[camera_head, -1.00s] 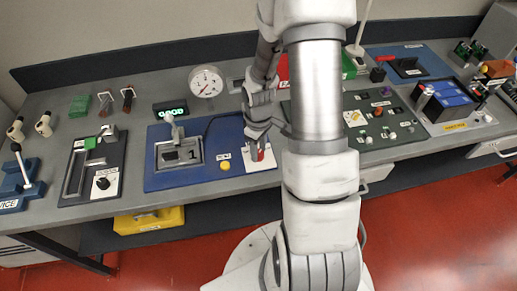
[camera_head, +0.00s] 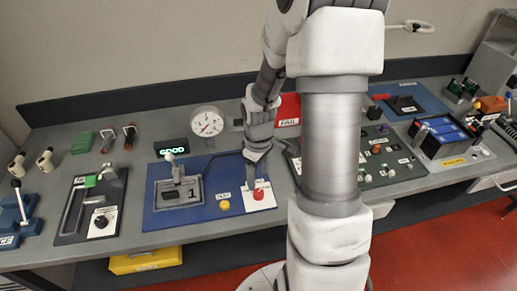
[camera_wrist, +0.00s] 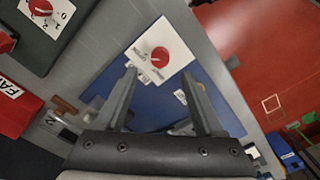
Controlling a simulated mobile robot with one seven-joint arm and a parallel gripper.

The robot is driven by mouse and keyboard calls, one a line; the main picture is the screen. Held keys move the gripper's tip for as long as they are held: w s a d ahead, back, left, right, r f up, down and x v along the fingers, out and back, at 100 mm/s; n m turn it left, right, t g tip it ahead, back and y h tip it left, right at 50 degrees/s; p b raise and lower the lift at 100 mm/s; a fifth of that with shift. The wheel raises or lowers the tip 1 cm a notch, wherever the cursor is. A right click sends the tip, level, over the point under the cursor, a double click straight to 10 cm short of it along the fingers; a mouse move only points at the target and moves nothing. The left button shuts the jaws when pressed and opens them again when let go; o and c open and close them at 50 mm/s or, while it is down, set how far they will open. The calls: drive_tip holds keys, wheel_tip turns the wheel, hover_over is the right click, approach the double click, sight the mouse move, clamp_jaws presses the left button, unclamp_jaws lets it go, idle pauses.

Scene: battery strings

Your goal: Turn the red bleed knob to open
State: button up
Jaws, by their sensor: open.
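The red knob (camera_head: 258,194) stands on a white label plate (camera_head: 268,203) at the right end of the blue panel (camera_head: 190,215). In the wrist view the red knob (camera_wrist: 160,56) shows whole, just beyond the fingertips, with markings around it that are too small to read.
A yellow button (camera_head: 224,205) and a grey fixture (camera_head: 182,190) share the blue panel. A green display (camera_head: 175,148) reads GOOD. A red FAIL bin (camera_head: 288,110) stands behind. Another red knob (camera_wrist: 40,7) sits on the dark green panel.

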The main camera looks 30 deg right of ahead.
wheel_tip(320, 180, up, 10)
drive_tip(key=shift+r, duration=0.25)
idle(0.5)
